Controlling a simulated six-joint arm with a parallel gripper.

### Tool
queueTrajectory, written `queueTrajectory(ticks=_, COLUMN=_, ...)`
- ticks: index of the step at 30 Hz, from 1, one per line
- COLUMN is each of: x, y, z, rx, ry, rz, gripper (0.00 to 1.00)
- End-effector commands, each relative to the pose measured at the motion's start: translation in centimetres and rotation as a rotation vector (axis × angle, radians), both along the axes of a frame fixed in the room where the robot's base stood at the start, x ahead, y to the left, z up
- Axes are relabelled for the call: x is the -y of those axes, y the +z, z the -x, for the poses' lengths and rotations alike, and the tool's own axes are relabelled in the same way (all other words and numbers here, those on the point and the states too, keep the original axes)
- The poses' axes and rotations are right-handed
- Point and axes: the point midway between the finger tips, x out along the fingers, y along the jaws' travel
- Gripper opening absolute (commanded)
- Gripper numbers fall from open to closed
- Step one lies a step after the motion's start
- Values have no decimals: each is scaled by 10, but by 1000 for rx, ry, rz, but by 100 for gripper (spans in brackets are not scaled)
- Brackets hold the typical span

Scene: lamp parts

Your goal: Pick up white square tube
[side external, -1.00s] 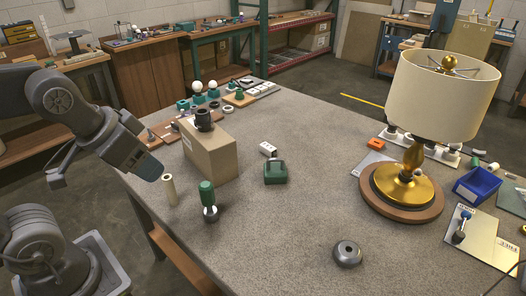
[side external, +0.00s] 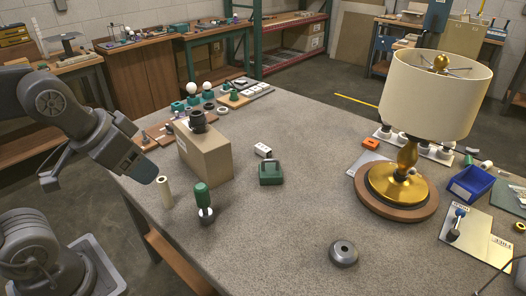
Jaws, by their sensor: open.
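A small white block-like piece with a dark end (side external: 263,150) lies on the grey table, just behind a green box-shaped part. It looks like the square tube, but it is small in the picture. A cream round tube (side external: 165,192) stands upright near the table's left edge. My gripper (side external: 145,170) is above that edge, just up and left of the cream tube, well apart from the white piece. It is open with nothing seen in it; its fingertips are hard to make out.
A cardboard box (side external: 205,155) with a black part on top stands between my gripper and the white piece. The green part (side external: 270,173) and a green-handled tool (side external: 203,202) stand nearby. A lamp (side external: 406,185) and blue bin (side external: 470,184) are at right. The table's front middle is mostly clear.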

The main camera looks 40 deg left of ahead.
Motion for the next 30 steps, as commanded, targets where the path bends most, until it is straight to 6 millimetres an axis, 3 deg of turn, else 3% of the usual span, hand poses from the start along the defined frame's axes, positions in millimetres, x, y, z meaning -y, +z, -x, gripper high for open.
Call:
queueTrajectory(ticks=5, x=-3, y=20, z=-29, rx=-24, ry=-84, rz=-59, gripper=65)
queueTrajectory(ticks=10, x=-10, y=49, z=-93, rx=-75, ry=-272, rz=-181, gripper=65)
queueTrajectory(ticks=16, x=-20, y=61, z=-179, rx=-144, ry=-513, rz=-320, gripper=65)
queueTrajectory(ticks=23, x=-33, y=42, z=-276, rx=-230, ry=-795, rz=-460, gripper=65)
queueTrajectory(ticks=30, x=-49, y=-15, z=-364, rx=-326, ry=-1094, rz=-581, gripper=65)
